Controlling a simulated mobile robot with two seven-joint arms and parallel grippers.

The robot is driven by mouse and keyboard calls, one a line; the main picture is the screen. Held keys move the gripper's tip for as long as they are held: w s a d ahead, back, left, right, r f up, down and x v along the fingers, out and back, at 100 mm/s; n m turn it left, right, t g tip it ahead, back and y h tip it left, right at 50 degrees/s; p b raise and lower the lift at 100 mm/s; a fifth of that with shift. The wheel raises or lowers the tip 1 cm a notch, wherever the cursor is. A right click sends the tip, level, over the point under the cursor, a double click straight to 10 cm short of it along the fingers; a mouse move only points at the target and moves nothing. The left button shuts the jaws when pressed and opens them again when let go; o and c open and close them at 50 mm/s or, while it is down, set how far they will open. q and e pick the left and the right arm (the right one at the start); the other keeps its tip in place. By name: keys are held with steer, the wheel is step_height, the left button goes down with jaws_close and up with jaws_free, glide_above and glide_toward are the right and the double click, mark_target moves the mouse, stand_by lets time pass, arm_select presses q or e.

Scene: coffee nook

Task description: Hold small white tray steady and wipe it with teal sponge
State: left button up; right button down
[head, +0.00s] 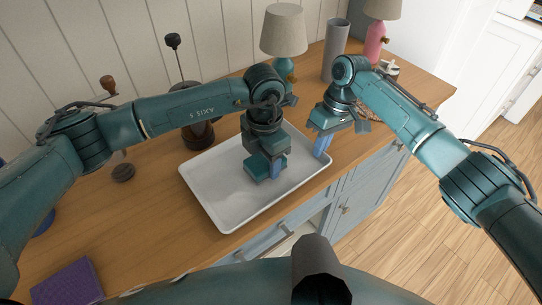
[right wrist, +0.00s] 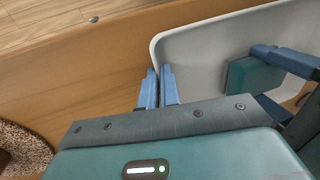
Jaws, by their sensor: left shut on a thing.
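The small white tray (head: 222,207) lies flat on the wooden counter, near its front edge. My left gripper (head: 270,168) points down over the tray and is shut on the teal sponge (head: 257,172), which is low over the tray floor; contact is hard to tell. The sponge also shows in the right wrist view (right wrist: 252,76). My right gripper (head: 321,145) is at the tray's right end.
A dark brown grinder (head: 197,132) stands behind the tray. A lamp (head: 284,32), a grey cylinder (head: 336,50) and a pink lamp (head: 376,42) stand toward the back right. A purple book (head: 68,284) lies front left. The counter left of the tray is mostly clear.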

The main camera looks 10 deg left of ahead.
arm_select(q)
steer(key=shift+w+r, duration=0.1)
steer(key=shift+r, duration=3.6)
steer(key=shift+d, duration=0.1)
arm_select(e)
steer(key=c, duration=2.1)
jaws_free()
steer(key=o, duration=0.5)
steer(key=shift+o, duration=0.2)
steer(key=v, duration=1.2)
steer(key=shift+s, duration=0.1)
